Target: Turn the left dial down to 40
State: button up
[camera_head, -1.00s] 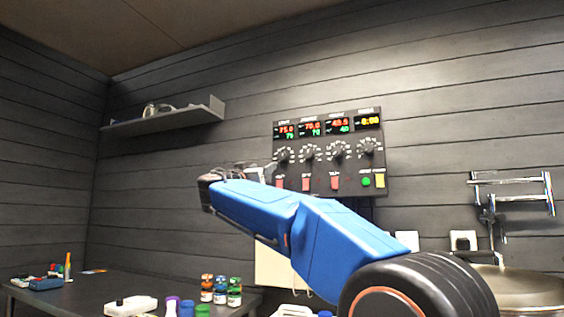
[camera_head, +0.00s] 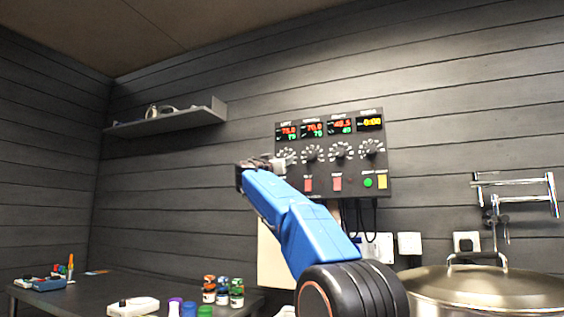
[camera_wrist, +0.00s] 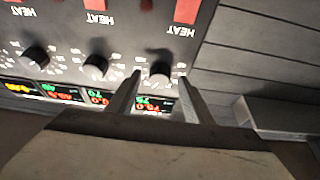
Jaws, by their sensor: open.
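The control panel (camera_head: 330,190) hangs on the dark plank wall. Its left dial (camera_head: 287,152) sits under the leftmost display (camera_head: 287,132), which shows red digits over green ones, seemingly 75.0 and 75. My gripper (camera_head: 279,164) is at the panel's left side and partly hides this dial. In the wrist view the panel appears upside down, so the left dial (camera_wrist: 159,75) is the rightmost black knob. My gripper (camera_wrist: 159,78) is open there, one finger on each side of the knob. I cannot tell whether the fingers touch it.
More dials (camera_head: 312,153) stand to the right, the nearest close to my gripper. Red switches (camera_head: 308,185) and a green button (camera_head: 368,182) sit below. A wall shelf (camera_head: 165,120) is at left. Small jars (camera_head: 222,291) stand on the table; a lidded pot (camera_head: 485,285) is at right.

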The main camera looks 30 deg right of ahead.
jog(key=shift+w+d+r, duration=0.2)
jog(key=shift+w+d, duration=0.05)
jog(key=shift+d, duration=0.2)
jog(key=c, duration=1)
jog(key=shift+c, duration=0.2)
jog(key=shift+n, duration=0.4)
jog(key=shift+s+d+r+n+t+y, duration=0.2)
jog(key=shift+n+y, duration=1.25)
jog(key=shift+n, duration=2.3)
jog(key=shift+s+d+r+n+t+y, duration=0.1)
jog(key=shift+r+n+t+y, duration=0.15)
jog(key=shift+n+y, duration=2.35)
jog(key=shift+s+d+r+n+t+y, duration=0.1)
jog(key=shift+r+n+t+y, duration=0.2)
jog(key=shift+n, duration=4.55)
jog(key=shift+n+g+y, duration=0.25)
jog(key=shift+n, duration=0.55)
